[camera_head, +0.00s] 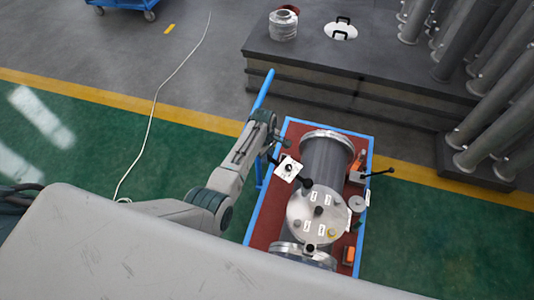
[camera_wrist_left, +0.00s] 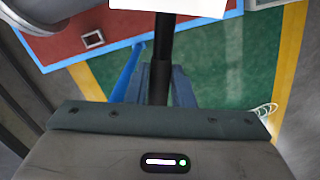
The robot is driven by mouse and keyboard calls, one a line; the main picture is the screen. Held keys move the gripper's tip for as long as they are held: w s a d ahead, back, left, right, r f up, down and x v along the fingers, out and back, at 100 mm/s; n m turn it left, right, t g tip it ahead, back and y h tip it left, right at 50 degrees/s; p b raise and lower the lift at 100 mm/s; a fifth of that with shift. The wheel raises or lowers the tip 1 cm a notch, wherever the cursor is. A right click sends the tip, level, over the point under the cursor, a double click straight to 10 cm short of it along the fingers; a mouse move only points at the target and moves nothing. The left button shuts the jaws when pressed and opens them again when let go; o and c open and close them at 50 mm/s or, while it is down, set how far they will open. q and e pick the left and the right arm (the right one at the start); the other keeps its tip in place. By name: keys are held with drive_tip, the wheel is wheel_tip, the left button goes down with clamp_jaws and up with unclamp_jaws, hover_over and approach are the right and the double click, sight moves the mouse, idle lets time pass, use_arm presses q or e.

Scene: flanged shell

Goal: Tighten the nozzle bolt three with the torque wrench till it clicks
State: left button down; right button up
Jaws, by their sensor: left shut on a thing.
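The flanged shell (camera_head: 327,160) is a grey metal cylinder lying in a blue-edged red tray (camera_head: 290,143). Its round nozzle cover (camera_head: 304,207) faces up, with several bolts and small white labels; one spot (camera_head: 331,233) is yellow. I cannot read which bolt is three. My left gripper (camera_head: 274,152) is above the tray's left side, shut on a black bar, seemingly the torque wrench handle (camera_wrist_left: 162,50). A white plate (camera_head: 283,172) shows beside it; it also tops the left wrist view (camera_wrist_left: 180,8). Whether the tool touches a bolt is unclear. My right gripper is out of view.
On the tray's right side are a black-handled lever (camera_head: 380,172), a small grey cylinder (camera_head: 357,204) and an orange item (camera_head: 348,255). A dark platform (camera_head: 340,65) with grey pipes (camera_head: 488,120) stands behind. Green floor (camera_head: 440,235) is clear at the right.

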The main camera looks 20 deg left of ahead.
use_arm(q)
drive_tip(key=shift+f, duration=0.1)
drive_tip(key=shift+p, duration=0.3)
drive_tip(key=shift+p, duration=0.55)
idle(1.0)
drive_tip(key=shift+f+b, duration=0.35)
drive_tip(key=shift+f, duration=0.05)
idle(0.3)
drive_tip(key=shift+f+b, duration=0.6)
drive_tip(key=shift+f, duration=0.35)
drive_tip(key=shift+w, duration=0.1)
